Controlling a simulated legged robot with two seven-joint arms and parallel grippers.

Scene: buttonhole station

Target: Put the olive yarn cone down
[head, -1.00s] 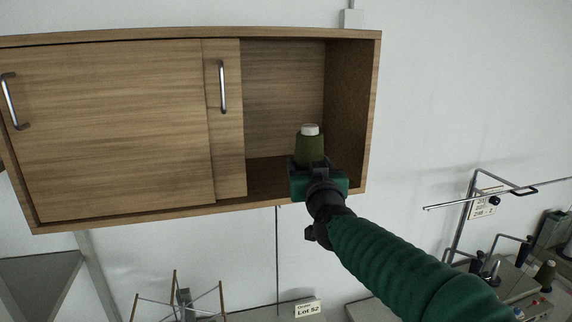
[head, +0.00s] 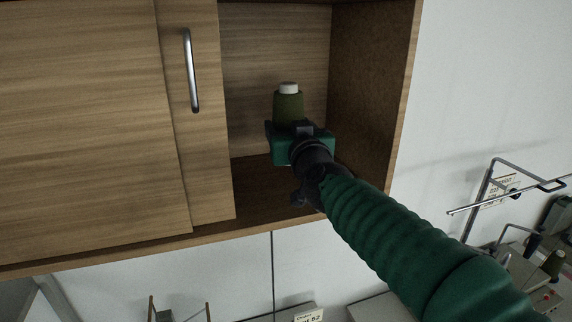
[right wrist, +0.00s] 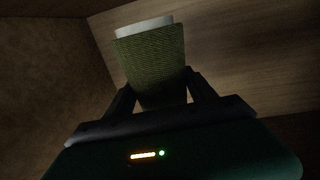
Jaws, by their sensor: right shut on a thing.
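The olive yarn cone (head: 288,107) has a white top and stands upright in my right gripper (head: 290,127), inside the open right part of the wooden wall cabinet (head: 373,75). In the right wrist view the cone (right wrist: 153,65) sits between the two dark fingers of the right gripper (right wrist: 160,95), which are shut on it. The cone's lower end is hidden behind the gripper in the head view, so I cannot tell whether it touches the cabinet floor (head: 262,198). My left gripper is out of view.
A sliding door (head: 90,125) covers the cabinet's left part, and a narrower door panel with a metal handle (head: 191,70) borders the opening. Cabinet floor beside the gripper is clear.

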